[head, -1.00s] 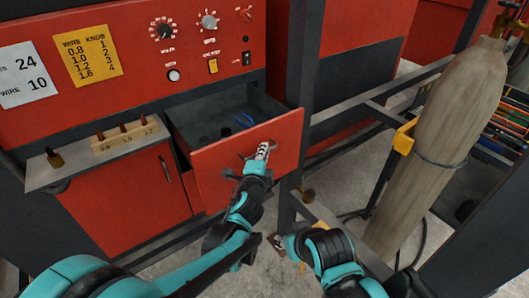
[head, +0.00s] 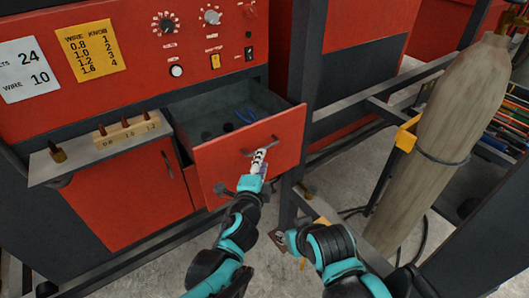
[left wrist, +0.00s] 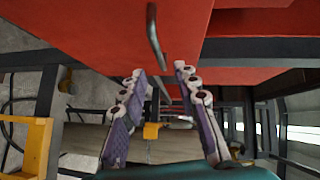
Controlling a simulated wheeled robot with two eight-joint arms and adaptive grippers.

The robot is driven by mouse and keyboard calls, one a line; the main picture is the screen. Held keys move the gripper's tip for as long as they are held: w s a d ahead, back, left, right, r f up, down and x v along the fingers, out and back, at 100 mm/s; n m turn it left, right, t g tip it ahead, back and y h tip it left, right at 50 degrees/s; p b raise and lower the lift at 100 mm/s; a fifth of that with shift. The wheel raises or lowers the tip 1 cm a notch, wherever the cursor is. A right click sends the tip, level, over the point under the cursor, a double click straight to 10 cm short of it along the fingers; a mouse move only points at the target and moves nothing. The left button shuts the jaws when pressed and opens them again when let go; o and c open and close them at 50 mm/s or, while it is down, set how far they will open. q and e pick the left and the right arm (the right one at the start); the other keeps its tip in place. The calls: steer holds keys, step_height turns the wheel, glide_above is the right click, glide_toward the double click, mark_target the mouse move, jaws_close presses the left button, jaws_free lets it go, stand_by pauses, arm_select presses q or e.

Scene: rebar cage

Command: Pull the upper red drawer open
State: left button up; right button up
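The upper red drawer (head: 212,160) stands pulled out, its grey inside showing with blue pliers (head: 245,117) in it. Its dark bar handle (head: 262,147) is on the front face. My left gripper (head: 259,158) is just in front of and below this handle in the head view. In the left wrist view the left gripper's fingers (left wrist: 158,95) are spread apart, with a dark handle (left wrist: 153,38) beyond their tips against the red face. Nothing is visibly held. My right gripper (head: 279,238) is low near the frame post; its finger opening is unclear.
A dark frame post (head: 297,100) stands right of the drawer. A grey gas cylinder (head: 440,130) stands further right, by a yellow bracket (head: 406,134). A shelf with a wooden block (head: 128,133) is at left. Bare floor lies below the drawer.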

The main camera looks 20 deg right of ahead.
arm_select(q)
steer(key=v, duration=0.4)
stand_by(0.4)
steer(key=s+a+f+n+g+y, duration=0.15)
steer(key=a+n+y, duration=0.35)
steer(key=a, duration=0.6)
steer(key=s+a+f+n+g+y, duration=0.1)
steer(key=a+f+n+y, duration=0.1)
steer(key=a+n, duration=0.75)
steer(key=s+a+f+n+g, duration=0.2)
steer(key=s+a+n, duration=0.1)
steer(key=s+a, duration=0.2)
steer(key=s+a+f+n+g, duration=0.3)
steer(key=s+a+n, duration=0.1)
steer(key=s, duration=0.3)
steer(key=shift+s+a+f, duration=0.3)
steer(key=shift+s+a, duration=0.1)
steer(key=shift+a, duration=0.15)
